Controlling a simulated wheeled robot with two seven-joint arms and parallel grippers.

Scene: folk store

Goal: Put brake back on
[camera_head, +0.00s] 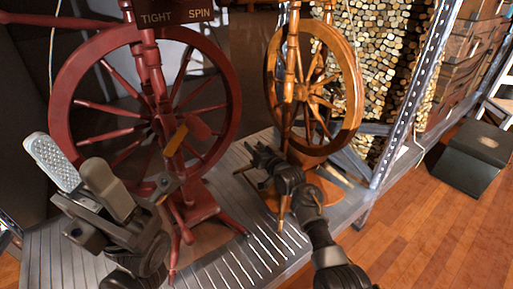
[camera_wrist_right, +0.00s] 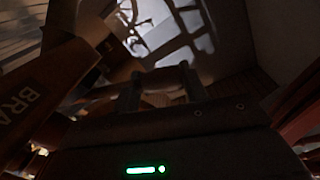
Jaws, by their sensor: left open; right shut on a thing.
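A brown wooden spinning wheel (camera_head: 345,75) stands at the middle right of the metal platform. A dark red spinning wheel (camera_head: 235,95) stands to its left, under a sign (camera_head: 178,16) reading "TIGHT SPIN". My right gripper (camera_head: 256,160) is low beside the brown wheel's base. In the right wrist view it appears shut on a small dark bar (camera_wrist_right: 162,72); I cannot tell whether this is the brake. A brown part (camera_wrist_right: 28,105) lettered "BRA" shows at the left there, the rest cut off. My left gripper (camera_head: 82,172) is open and empty, in front of the red wheel.
The slatted grey platform (camera_head: 225,262) carries both wheels. A perforated metal post (camera_head: 408,85) and stacked logs (camera_head: 385,40) stand at the right. A dark box (camera_head: 472,160) sits on the wooden floor (camera_head: 425,235), which is clear in front of it.

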